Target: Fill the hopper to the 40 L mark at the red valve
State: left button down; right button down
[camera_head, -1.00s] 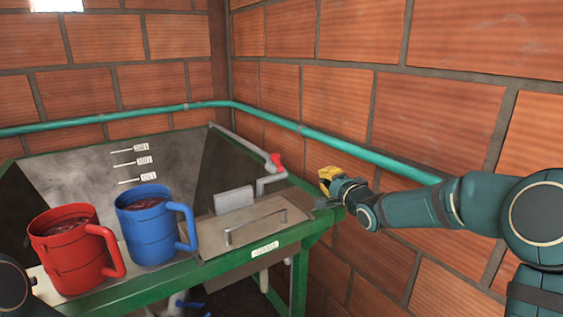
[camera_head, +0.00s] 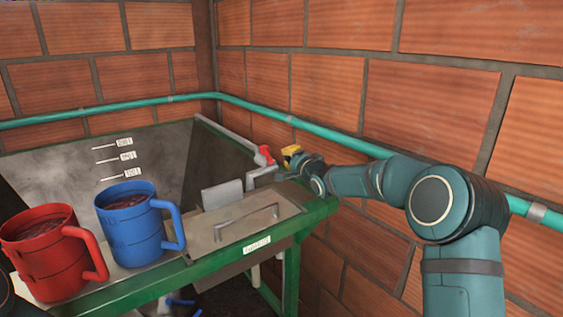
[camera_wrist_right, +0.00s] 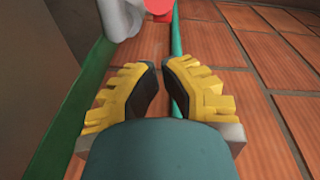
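The hopper (camera_head: 75,165) is a grey metal bin in a green frame, with several level marks (camera_head: 118,157) on its inner back wall; the label text is too small to read surely. The red valve (camera_head: 265,154) sits on a grey pipe at the hopper's right rim. It also shows at the top of the right wrist view (camera_wrist_right: 159,7). My right gripper (camera_head: 291,152) is just right of the valve, apart from it. In the right wrist view its yellow-backed fingers (camera_wrist_right: 160,88) are spread with nothing between them. My left gripper is not visible.
A red jug (camera_head: 40,250) and a blue jug (camera_head: 130,225), both holding dark reddish contents, stand on the hopper's front ledge. A handled metal lid (camera_head: 225,232) lies to their right. A green pipe (camera_head: 330,140) runs along the brick wall close behind my right arm.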

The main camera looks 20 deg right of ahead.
aim_at(267, 155)
jog(key=shift+a+f, duration=0.2)
jog(key=shift+a, duration=1.1)
jog(key=shift+s+a, duration=0.1)
jog(key=shift+a, duration=0.2)
